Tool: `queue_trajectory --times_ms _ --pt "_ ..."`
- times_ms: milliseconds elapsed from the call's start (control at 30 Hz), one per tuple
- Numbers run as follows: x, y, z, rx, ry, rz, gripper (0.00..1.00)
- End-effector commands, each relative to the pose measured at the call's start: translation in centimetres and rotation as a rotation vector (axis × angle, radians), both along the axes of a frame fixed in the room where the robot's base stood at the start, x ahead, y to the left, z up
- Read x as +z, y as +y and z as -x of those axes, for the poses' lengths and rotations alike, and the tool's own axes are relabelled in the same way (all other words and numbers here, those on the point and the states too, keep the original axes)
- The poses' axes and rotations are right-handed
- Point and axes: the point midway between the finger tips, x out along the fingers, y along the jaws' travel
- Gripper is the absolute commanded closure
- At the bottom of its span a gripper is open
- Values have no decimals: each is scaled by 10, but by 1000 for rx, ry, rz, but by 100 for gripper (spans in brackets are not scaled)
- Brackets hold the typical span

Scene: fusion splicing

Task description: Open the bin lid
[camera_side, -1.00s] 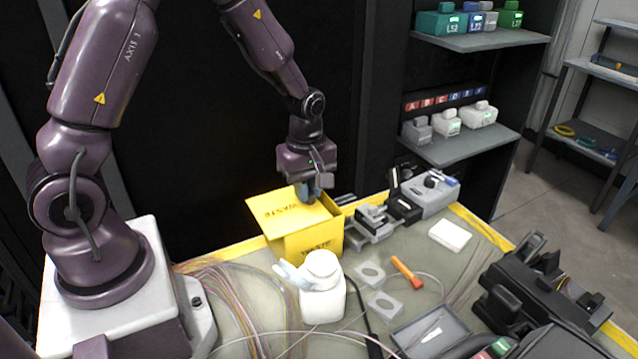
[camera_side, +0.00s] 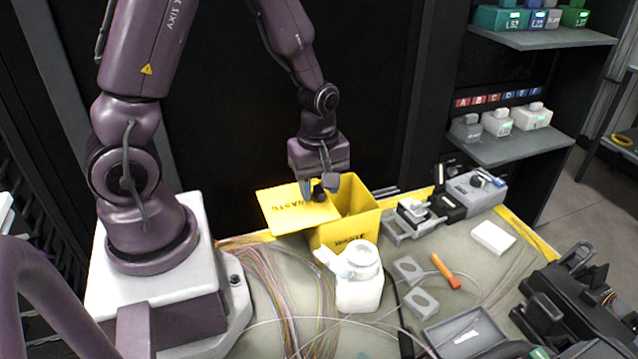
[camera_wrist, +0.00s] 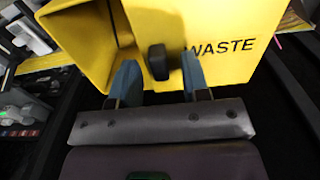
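The yellow waste bin (camera_side: 352,232) stands at the back of the bench, its opening and inside partly exposed. Its yellow lid (camera_side: 285,208), marked WASTE, lies off to the left of the opening, slightly tilted. The lid also shows in the wrist view (camera_wrist: 235,60), with the bin's open interior at the upper left. My gripper (camera_side: 320,186) is at the lid's right part, over its black knob (camera_wrist: 158,62). In the wrist view the two blue-grey fingers stand apart on either side of the knob, with small gaps visible. Any contact with the knob is unclear.
A white bottle (camera_side: 358,285) stands close in front of the bin. A splicing fixture (camera_side: 412,215) sits to its right. Bundles of coloured fibres (camera_side: 285,275) lie at the left. An orange tool (camera_side: 446,270) and a grey tray (camera_side: 468,335) lie further right.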

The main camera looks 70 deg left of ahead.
Motion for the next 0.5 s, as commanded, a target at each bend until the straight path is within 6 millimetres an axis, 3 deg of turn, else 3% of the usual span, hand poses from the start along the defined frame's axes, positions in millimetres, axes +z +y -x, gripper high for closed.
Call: queue_trajectory --times_ms 267,500 --pt "13 0 -1 -1 -4 -1 57" --pt "64 0 -1 -2 -9 -1 57"
